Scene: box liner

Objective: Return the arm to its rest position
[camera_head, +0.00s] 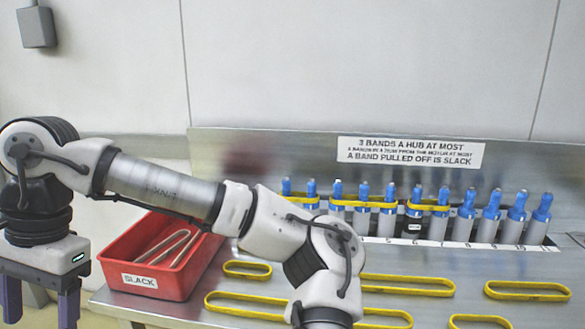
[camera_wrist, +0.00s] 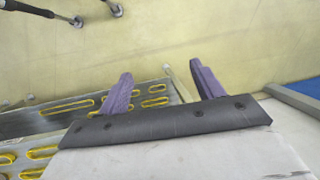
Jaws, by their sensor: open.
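My arm stretches from the left over the red bin and the bench in the head view, with its wrist at the bottom centre. In the head view my gripper is below the frame. In the wrist view my gripper (camera_wrist: 162,84) shows two purple fingers spread apart with nothing between them. They appear clear of the bench, with the pale floor or wall behind them. No band is on the fingers.
A red bin (camera_head: 195,272) marked SLACK holds a pale band. Several yellow bands (camera_head: 407,285) lie flat on the metal bench (camera_head: 520,265). A row of blue-topped hubs (camera_head: 465,212) stands at the back, some with yellow bands around them. A sign (camera_head: 410,152) is behind.

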